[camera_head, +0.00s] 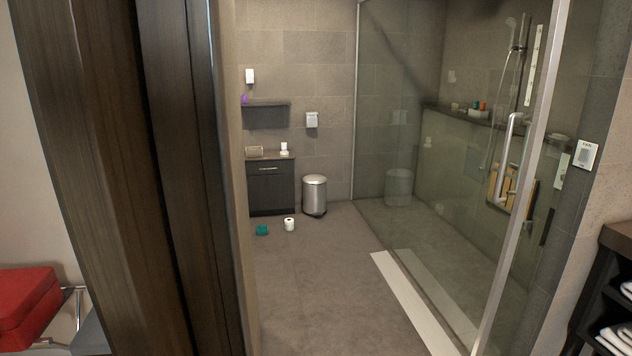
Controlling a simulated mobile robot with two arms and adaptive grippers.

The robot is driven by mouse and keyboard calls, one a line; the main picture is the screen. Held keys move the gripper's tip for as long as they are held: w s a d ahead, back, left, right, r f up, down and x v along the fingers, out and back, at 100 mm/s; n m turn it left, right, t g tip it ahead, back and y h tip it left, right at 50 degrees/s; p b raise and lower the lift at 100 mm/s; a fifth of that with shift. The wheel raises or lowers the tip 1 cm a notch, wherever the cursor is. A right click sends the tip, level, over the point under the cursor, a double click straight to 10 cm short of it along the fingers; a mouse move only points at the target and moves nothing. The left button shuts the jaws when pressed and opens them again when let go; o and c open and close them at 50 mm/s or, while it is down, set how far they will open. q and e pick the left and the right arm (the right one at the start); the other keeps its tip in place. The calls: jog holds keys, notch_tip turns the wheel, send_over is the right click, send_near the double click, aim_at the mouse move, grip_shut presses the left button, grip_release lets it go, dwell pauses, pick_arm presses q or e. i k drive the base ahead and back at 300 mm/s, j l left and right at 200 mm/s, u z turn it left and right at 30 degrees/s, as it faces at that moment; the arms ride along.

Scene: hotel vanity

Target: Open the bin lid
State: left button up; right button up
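The bin (314,196) is a silver metal cylinder standing on the floor by the back wall, far from me. It stands just right of the dark cabinet. Its lid (314,179) is on top and looks closed. Neither of my grippers shows in the head view.
A dark door frame (120,150) fills the left foreground. A dark cabinet (270,188) stands by the back wall. A toilet roll (289,224) and a teal object (262,230) lie on the floor. A glass shower screen (420,130) bounds the right. The middle floor (320,280) is clear.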

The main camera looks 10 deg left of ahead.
aim_at(316, 179)
jog(key=i+l, duration=0.15)
jog(key=l, duration=0.2)
jog(key=i+l, duration=0.1)
jog(key=l, duration=0.25)
jog(key=i+l+z, duration=0.1)
jog(key=l, duration=0.25)
jog(key=i+l, duration=0.2)
jog(key=i, duration=0.2)
jog(key=i+l+u, duration=0.15)
jog(key=i, duration=0.25)
jog(key=i+l, duration=0.3)
jog(key=i+j+u, duration=0.15)
jog(key=i+u, duration=0.15)
jog(key=i, duration=0.85)
jog(key=i+l+u, duration=0.1)
jog(key=i+u, duration=0.15)
jog(key=i, duration=0.85)
jog(key=i+z, duration=0.1)
jog(key=i, duration=0.4)
jog(key=i+j+z, duration=0.15)
jog(key=i, duration=0.3)
jog(key=i+j+z, duration=0.1)
jog(key=i, duration=0.4)
jog(key=i+j+z, duration=0.15)
jog(key=i, duration=0.3)
jog(key=i+j+z, duration=0.1)
jog(key=i+j, duration=0.25)
jog(key=i, duration=0.1)
